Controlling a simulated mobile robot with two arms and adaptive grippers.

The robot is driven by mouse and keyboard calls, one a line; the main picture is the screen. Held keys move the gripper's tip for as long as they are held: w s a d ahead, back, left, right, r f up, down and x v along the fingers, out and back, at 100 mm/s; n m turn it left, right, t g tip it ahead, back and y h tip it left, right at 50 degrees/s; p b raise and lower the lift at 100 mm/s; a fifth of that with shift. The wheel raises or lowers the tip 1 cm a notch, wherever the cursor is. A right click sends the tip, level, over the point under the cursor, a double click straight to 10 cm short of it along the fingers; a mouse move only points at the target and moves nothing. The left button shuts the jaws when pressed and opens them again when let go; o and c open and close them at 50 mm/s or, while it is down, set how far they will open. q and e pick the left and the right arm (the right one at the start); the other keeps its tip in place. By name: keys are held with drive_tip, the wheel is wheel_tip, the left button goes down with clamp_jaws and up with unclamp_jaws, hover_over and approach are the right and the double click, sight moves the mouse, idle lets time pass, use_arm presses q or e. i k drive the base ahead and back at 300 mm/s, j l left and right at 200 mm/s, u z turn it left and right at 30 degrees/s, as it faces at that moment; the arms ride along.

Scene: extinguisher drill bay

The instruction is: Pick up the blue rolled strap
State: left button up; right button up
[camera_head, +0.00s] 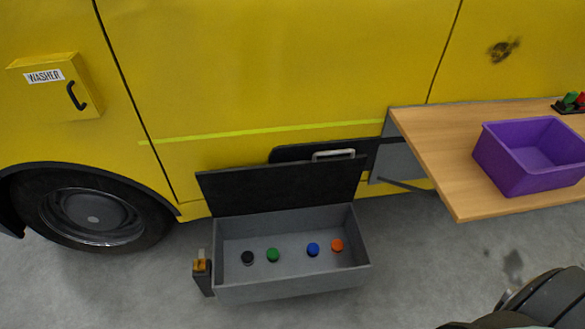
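The blue rolled strap (313,249) is a small round blue piece inside an open grey box (293,291) low on the side of the yellow vehicle. It sits right of the middle of the box floor, just left of an orange piece (337,245). A green piece (273,254) and a black piece (247,257) lie farther left in the same box. They do not touch each other. Neither of my grippers shows in the head view, so their state is hidden.
The box's black lid (282,186) stands open behind it. An orange-and-black latch (202,272) is at its left end. A wooden shelf (440,170) with a purple bin (528,185) juts out at right. A wheel (92,217) is at left. The grey floor in front is clear.

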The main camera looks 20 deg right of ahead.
sight(313, 249)
drive_tip(key=k+l+z, duration=0.1)
drive_tip(key=z, duration=0.85)
